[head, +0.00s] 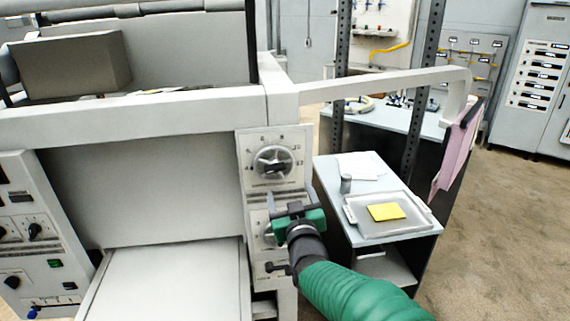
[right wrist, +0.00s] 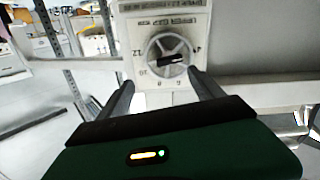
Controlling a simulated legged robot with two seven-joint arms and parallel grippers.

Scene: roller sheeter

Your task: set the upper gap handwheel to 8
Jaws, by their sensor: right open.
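The upper gap handwheel (head: 273,161) is a round silver wheel with a dark handle bar, on a white dial plate with numbers on the front post of the machine. In the right wrist view the handwheel (right wrist: 170,58) appears ahead, between the fingers and beyond their tips. My right gripper (head: 291,198) is open and empty, just below the upper wheel and apart from it. It hides part of a lower handwheel (head: 268,235). In the right wrist view the gripper's two dark fingers (right wrist: 160,82) are spread. The exact setting is too small to read. My left gripper is out of view.
A side table (head: 340,213) to the right holds a tray (head: 412,226) with a yellow sheet (head: 386,212) and a small grey cup (head: 346,183). A white rail (head: 390,79) extends right from the post. A control panel (head: 35,230) stands at left.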

